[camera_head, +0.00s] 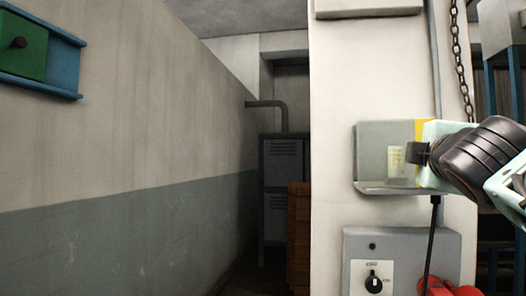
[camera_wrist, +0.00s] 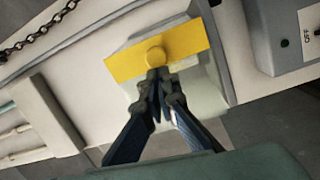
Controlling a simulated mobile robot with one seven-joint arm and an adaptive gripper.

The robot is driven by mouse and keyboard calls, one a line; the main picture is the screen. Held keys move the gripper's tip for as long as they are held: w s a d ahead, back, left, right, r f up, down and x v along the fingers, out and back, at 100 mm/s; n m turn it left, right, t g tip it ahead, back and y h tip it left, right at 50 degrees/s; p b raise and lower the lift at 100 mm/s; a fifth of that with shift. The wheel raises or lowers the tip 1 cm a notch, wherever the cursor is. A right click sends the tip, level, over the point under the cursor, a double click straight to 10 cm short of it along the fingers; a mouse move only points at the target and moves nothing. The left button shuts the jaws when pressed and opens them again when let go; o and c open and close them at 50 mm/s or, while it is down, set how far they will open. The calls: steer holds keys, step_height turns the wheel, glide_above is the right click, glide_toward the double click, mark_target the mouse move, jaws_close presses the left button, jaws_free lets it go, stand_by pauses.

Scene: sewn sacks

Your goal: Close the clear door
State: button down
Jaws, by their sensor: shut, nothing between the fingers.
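A wall-mounted grey-green box (camera_head: 372,145) is on the white wall section, with a small ledge at its bottom and a printed label near its right side. A yellow strip (camera_head: 421,130) shows at its right edge. In the wrist view, this yellow strip (camera_wrist: 190,46) carries a round yellow knob (camera_wrist: 155,53), with a pale panel that looks like the clear door (camera_wrist: 195,88) beside it. My gripper (camera_head: 418,153) is shut and empty, its fingertips at the knob in the wrist view (camera_wrist: 160,76). I cannot tell whether they touch. The door's exact angle is unclear.
Below the box is a grey switch panel (camera_head: 410,248) with a rotary switch and a red plug. A chain (camera_head: 461,60) hangs to the upper right. A grey locker (camera_head: 283,165) stands in the recess at left. The space in front of the left wall looks clear.

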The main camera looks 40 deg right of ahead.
steer(key=shift+s+d+r+p, duration=0.1)
steer(key=shift+s+d+p, duration=0.1)
steer(key=shift+s+d, duration=0.35)
steer(key=shift+s+d+r+p, duration=0.1)
steer(key=shift+s+d+p, duration=0.2)
steer(key=shift+d, duration=0.5)
steer(key=shift+s+d+p, duration=0.15)
steer(key=shift+s+d, duration=0.3)
steer(key=shift+d, duration=0.2)
steer(key=shift+d, duration=0.1)
